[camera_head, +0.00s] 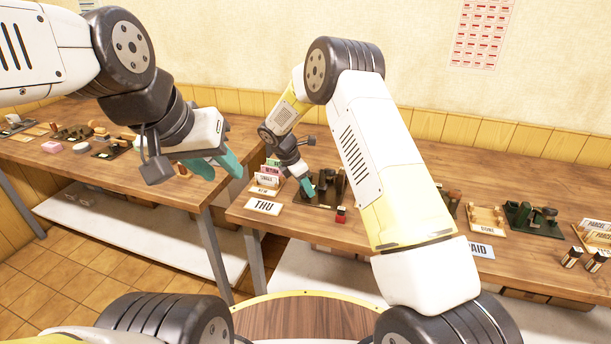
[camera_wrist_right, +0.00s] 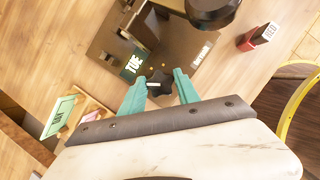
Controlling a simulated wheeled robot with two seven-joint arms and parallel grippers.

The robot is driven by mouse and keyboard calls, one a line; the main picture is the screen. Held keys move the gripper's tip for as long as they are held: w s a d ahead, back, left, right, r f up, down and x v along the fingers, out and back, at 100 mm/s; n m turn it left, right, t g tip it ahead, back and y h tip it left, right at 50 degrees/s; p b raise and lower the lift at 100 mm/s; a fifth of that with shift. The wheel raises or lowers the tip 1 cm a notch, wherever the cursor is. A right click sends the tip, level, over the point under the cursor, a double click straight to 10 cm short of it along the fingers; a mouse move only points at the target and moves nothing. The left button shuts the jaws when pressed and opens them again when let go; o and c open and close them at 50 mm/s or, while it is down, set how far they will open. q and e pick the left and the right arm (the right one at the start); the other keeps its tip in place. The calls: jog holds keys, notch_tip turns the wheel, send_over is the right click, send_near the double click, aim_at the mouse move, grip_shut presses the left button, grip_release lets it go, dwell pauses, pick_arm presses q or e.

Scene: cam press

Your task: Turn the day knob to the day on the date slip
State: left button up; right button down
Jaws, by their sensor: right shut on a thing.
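The date slip (camera_head: 263,205) reading THU lies flat at the near edge of the right-hand table. The dark cam press (camera_head: 326,188) stands just right of it. In the right wrist view, the press base (camera_wrist_right: 203,72) carries a day plate (camera_wrist_right: 133,65) reading TUE, with the black lobed day knob (camera_wrist_right: 159,87) close to it. My right gripper (camera_head: 306,186) is at the press, its teal fingers shut on the day knob, one on each side.
A red block (camera_head: 341,215) marked RED stands right of the press. A card rack (camera_head: 266,181) stands behind the date slip. Green press-like parts (camera_head: 533,219) and dark bottles (camera_head: 571,258) stand further right. The left table (camera_head: 180,195) holds several small items.

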jog(key=m, duration=0.2)
jog(key=m+g, duration=0.1)
jog(key=m, duration=0.1)
jog(key=shift+m+g+h, duration=0.3)
jog(key=m+g, duration=0.1)
jog(key=m, duration=0.3)
jog(key=shift+w+m+g, duration=0.1)
jog(key=shift+m+g, duration=0.2)
jog(key=shift+g, duration=0.1)
jog(key=m+g+y, duration=0.1)
jog(key=m, duration=0.3)
jog(key=shift+m, duration=0.3)
jog(key=shift+m+g+y, duration=0.35)
jog(key=shift+m+g, duration=0.05)
jog(key=shift+m, duration=0.75)
jog(key=shift+m+g+y, duration=0.35)
jog(key=shift+m+g, duration=0.05)
jog(key=shift+m, duration=0.75)
jog(key=c, duration=0.9)
grip_release()
